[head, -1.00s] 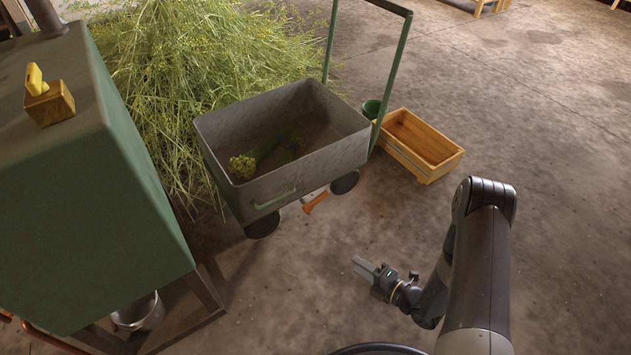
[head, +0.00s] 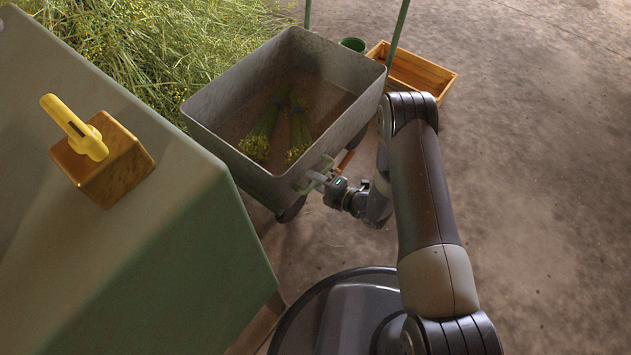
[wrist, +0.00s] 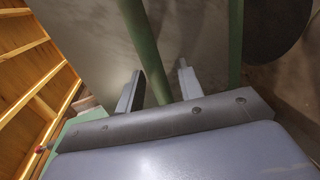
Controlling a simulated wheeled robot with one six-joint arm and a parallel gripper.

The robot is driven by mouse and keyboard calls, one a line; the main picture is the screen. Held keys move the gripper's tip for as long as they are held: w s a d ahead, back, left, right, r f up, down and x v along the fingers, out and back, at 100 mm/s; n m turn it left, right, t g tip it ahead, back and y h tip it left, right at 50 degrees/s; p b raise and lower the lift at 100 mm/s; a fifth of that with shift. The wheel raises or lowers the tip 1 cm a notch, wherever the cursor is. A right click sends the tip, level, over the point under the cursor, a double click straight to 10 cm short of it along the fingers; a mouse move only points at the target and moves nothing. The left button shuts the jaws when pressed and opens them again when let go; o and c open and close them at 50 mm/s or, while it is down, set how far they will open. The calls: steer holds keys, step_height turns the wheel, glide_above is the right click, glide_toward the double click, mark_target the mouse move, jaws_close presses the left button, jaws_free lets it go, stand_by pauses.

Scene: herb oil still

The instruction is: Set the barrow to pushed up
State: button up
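The barrow (head: 222,150) is a grey metal tub on dark wheels, with a green push frame at its far end and a small green handle (head: 326,163) on its near wall. Bundles of herbs (head: 258,143) lie inside it. My gripper (head: 314,180) is at the near handle in the head view. In the wrist view the green handle bar (wrist: 146,50) passes between the two fingers of my gripper (wrist: 160,75). The fingers are apart, with a gap showing on the right of the bar. Part of the handle is hidden behind the gripper.
A green still cabinet (head: 190,235) with a yellow lever (head: 75,128) on a brass block stands close at left. A wooden crate (head: 440,78) and a green pot (head: 353,44) are beyond the barrow. Herbs are heaped behind. The floor at right is clear.

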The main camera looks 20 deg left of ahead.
jaws_close()
stand_by(0.4)
